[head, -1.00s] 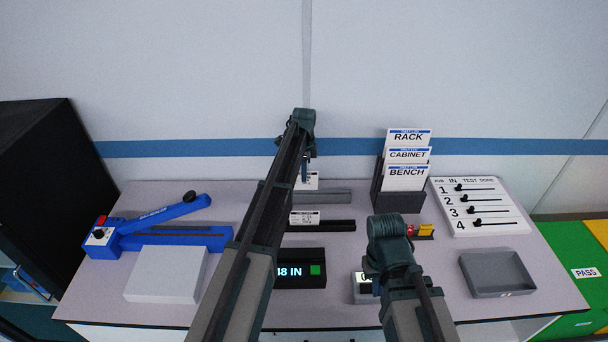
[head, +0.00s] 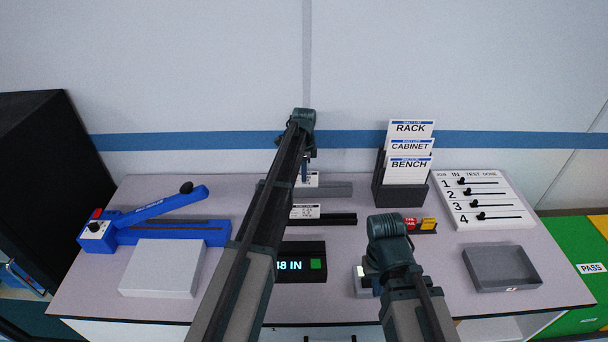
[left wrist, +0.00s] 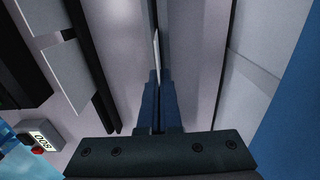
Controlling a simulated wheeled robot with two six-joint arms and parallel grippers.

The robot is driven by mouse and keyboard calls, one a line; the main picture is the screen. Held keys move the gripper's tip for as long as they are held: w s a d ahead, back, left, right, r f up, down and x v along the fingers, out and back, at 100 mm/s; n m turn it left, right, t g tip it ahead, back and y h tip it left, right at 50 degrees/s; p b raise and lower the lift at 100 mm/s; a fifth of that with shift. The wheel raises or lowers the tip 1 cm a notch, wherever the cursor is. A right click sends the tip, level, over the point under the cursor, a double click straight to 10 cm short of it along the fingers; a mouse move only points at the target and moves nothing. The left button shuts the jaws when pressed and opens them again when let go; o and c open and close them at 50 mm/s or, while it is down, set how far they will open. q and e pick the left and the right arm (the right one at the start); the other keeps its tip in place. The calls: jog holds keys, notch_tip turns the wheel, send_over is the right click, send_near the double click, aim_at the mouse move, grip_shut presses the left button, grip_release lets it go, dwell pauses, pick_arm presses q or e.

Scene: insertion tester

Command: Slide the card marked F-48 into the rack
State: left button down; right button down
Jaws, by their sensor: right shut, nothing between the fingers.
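My left gripper (head: 305,172) points down at the back middle of the bench. It looks shut on a small white card (head: 309,181), just above or in front of a grey rail (head: 333,189); contact is unclear. In the left wrist view the card (left wrist: 156,50) is a thin white edge beyond the blue fingers (left wrist: 158,100). Its marking is unreadable. A similar white card (head: 305,212) stands at a black rail (head: 338,219) nearer the front. I cannot tell which part is the rack. My right gripper (head: 371,280) is shut and empty, low at the front, partly hidden by its wrist.
A blue lever device (head: 165,232) and pale box (head: 163,268) stand left. A display (head: 300,263) reads "48 IN", partly covered by my arm. A black holder (head: 400,197) has RACK, CABINET and BENCH cards. A slider board (head: 483,202) and empty grey tray (head: 500,268) are right.

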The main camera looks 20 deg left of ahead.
pick_arm(q)
jog(key=c, duration=0.6)
grip_release()
jog(key=shift+o, duration=0.2)
jog(key=shift+r, duration=0.15)
notch_tip(320, 180, up, 7)
jog(key=p, duration=0.7)
jog(key=s+d+n, duration=0.3)
jog(key=s+d, duration=0.2)
jog(key=s, duration=0.7)
jog(key=s+d+n, duration=0.4)
jog(key=s+d, duration=0.2)
jog(key=s, duration=0.6)
jog(key=s+d+n+y, duration=0.1)
jog(key=s+d+n, duration=0.3)
jog(key=s, duration=0.8)
jog(key=shift+s+d, duration=0.2)
jog(key=shift+d, duration=0.7)
